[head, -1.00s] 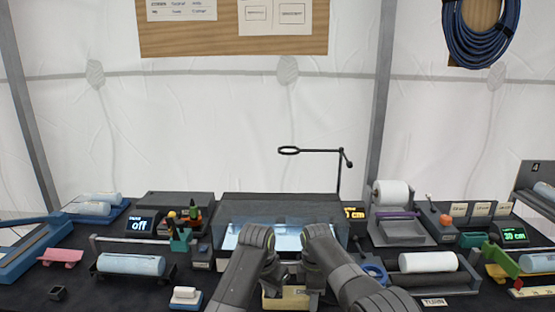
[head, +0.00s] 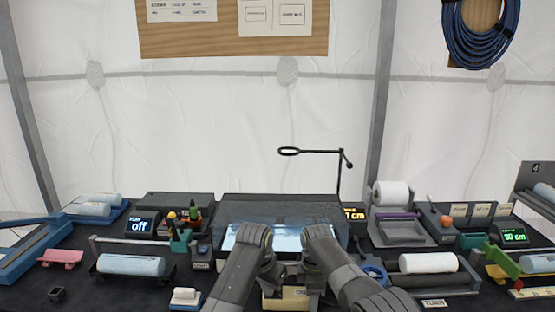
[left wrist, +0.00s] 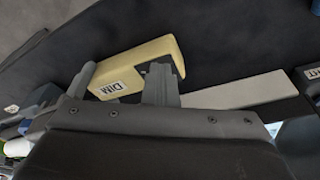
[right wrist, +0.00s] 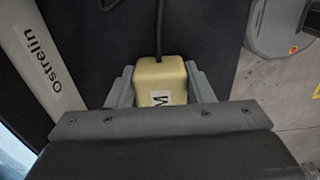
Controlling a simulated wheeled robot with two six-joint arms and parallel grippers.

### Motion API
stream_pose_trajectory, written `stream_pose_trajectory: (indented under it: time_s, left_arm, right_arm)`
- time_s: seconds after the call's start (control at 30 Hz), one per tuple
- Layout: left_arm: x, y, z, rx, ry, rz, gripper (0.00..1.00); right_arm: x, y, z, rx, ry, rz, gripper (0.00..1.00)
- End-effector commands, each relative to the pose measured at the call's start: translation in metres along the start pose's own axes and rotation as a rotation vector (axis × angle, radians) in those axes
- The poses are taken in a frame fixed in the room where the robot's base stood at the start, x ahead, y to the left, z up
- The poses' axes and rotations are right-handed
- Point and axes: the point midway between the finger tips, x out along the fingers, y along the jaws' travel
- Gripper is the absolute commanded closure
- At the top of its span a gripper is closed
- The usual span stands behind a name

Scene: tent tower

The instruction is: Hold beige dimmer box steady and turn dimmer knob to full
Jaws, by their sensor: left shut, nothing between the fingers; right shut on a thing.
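The beige dimmer box (head: 289,304) is at the front centre of the dark table, partly covered by my arms. In the left wrist view the box (left wrist: 138,68) carries a DIM label. My right gripper (right wrist: 161,88) is shut on the box, with a finger along each side; a cord leaves its far end. My left gripper (left wrist: 162,70) is shut and empty, its fingertips close against or just above the box; I cannot tell if they touch. In the head view it is the left gripper (head: 270,284). The dimmer knob cannot be made out.
A lit glass-like panel (head: 284,212) stands just behind the grippers. A roller with a pale roll (head: 131,265) is on the left, another roll (head: 428,263) on the right. A blue tape ring (head: 374,274) lies close to my right arm. A small display (head: 139,225) reads off.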

Motion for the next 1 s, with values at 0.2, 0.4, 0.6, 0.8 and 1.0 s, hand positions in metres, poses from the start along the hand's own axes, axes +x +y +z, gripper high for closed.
stream_pose_trajectory:
  time_s: [0.2, 0.4, 0.6, 0.8, 1.0]
  left_arm:
    - [-0.001, -0.006, -0.002, 0.0, 0.005, -0.003, 1.0]
    - [-0.002, -0.006, 0.001, 0.0, 0.006, -0.001, 1.0]
    - [-0.004, -0.006, 0.006, 0.001, 0.004, -0.001, 1.0]
    - [-0.025, -0.006, 0.0, 0.002, 0.005, -0.001, 1.0]
    - [-0.048, -0.006, -0.006, 0.002, 0.005, 0.0, 1.0]
  right_arm:
    - [0.001, -0.001, -0.001, -0.005, 0.001, -0.005, 0.79]
    - [0.001, -0.001, -0.001, -0.004, 0.001, -0.005, 0.79]
    - [0.001, -0.001, -0.001, -0.003, 0.001, -0.004, 0.79]
    - [0.001, -0.001, 0.0, -0.001, 0.0, -0.003, 0.79]
    - [0.001, -0.001, 0.0, 0.0, 0.0, -0.002, 0.79]
